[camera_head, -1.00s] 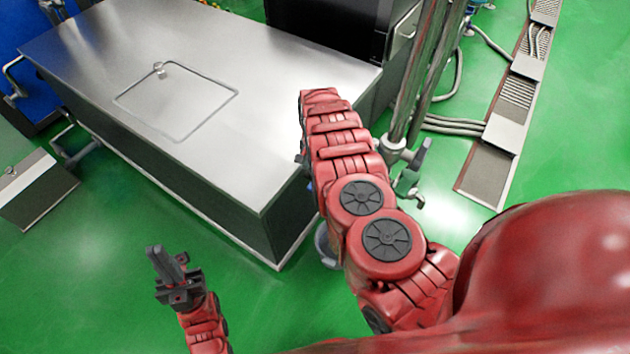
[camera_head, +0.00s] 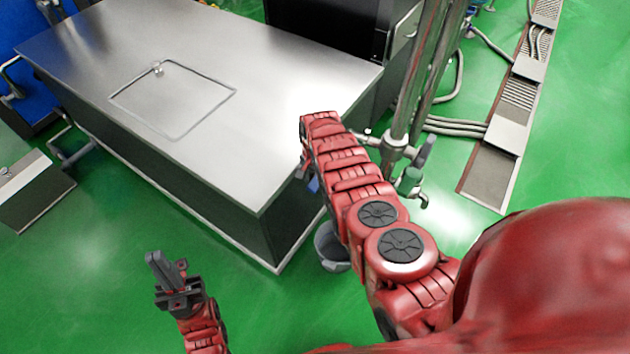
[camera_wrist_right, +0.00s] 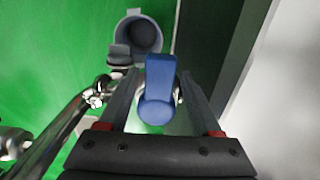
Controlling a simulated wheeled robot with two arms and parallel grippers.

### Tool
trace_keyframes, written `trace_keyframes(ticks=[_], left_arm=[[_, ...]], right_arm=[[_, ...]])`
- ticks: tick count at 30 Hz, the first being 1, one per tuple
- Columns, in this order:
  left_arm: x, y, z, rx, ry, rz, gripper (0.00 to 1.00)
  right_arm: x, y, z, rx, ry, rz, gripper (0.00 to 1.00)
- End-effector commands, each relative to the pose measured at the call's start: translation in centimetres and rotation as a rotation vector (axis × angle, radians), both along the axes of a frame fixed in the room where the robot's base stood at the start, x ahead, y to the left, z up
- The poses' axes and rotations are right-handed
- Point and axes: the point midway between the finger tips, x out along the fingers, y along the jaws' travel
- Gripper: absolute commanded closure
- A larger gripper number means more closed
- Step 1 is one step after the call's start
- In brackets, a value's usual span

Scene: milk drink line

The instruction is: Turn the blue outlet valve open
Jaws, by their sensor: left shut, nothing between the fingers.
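The blue valve handle (camera_wrist_right: 160,85) shows in the right wrist view, between the two dark fingers of my right gripper (camera_wrist_right: 159,76). The fingers are apart, with a gap visible on each side of the handle. In the head view a small bit of blue (camera_head: 313,185) shows beside my right forearm, which hides the right gripper and most of the valve. My left gripper (camera_head: 164,270) is shut and empty, over the green floor at lower left.
A grey bucket (camera_head: 328,250) stands on the floor by the steel table (camera_head: 250,100); its opening (camera_wrist_right: 138,36) shows beyond the handle in the wrist view.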

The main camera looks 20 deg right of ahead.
Motion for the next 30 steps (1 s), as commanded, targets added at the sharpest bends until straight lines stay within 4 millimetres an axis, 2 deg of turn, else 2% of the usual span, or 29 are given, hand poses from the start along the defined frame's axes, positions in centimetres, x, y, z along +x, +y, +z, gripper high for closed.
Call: trace_keyframes(ticks=[1,10,30], left_arm=[[0.00,0.00,0.00,0.000,0.000,0.000,1.00],[0.00,0.00,0.00,0.000,0.000,0.000,1.00],[0.00,0.00,0.00,0.000,0.000,0.000,1.00]], right_arm=[[-0.01,0.01,0.00,0.000,0.000,0.000,0.46],[0.00,0.01,0.00,0.000,0.000,0.000,1.00],[0.02,0.02,0.01,0.001,-0.001,0.000,1.00]])
